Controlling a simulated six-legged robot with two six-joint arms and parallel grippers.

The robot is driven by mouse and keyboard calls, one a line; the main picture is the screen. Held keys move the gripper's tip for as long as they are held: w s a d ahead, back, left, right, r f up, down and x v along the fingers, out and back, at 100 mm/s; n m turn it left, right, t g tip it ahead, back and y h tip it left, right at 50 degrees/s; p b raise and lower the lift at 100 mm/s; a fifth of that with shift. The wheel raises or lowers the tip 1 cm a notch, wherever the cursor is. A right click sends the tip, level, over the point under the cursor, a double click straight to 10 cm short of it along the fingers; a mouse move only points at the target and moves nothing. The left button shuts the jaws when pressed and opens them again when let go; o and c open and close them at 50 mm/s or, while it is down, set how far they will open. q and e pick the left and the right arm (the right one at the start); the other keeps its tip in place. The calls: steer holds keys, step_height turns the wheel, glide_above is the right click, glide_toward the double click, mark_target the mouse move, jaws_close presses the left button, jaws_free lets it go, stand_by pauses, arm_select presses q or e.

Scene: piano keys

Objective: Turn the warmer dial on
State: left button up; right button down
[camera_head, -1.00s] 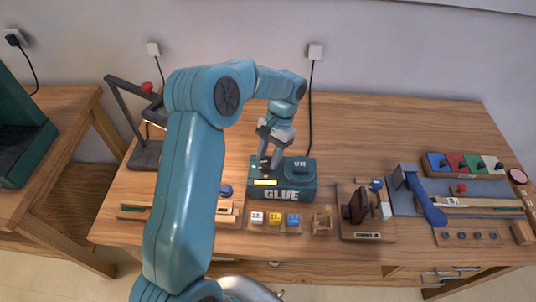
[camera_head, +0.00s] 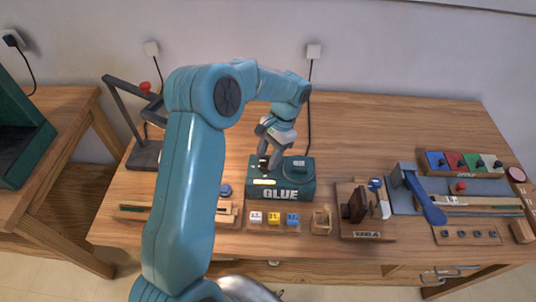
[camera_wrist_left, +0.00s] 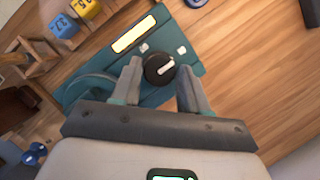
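The teal glue warmer (camera_head: 300,192) stands on the bench, with "GLUE" on its front and a lit yellow display (camera_head: 264,182). Its black round dial (camera_wrist_left: 159,68) carries a white pointer mark and shows in the left wrist view beside the lit display (camera_wrist_left: 133,34). My left gripper (camera_wrist_left: 160,86) is open above the warmer, with one finger on each side of the dial. I cannot tell whether the fingers touch it. In the head view my left gripper (camera_head: 270,163) hides the dial. My right gripper is out of view.
Small numbered blocks (camera_head: 274,218) stand in a rack in front of the warmer. A wooden stand (camera_head: 366,210) and a tool board (camera_head: 450,190) lie to the right. A dark metal frame (camera_head: 145,152) stands at left. The bench behind the warmer is clear.

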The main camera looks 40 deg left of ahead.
arm_select(q)
steer(key=shift+o, duration=1.1)
steer(key=v, duration=1.6)
steer(key=shift+r+p, duration=0.25)
steer(key=shift+p, duration=0.2)
steer(key=shift+s, duration=0.1)
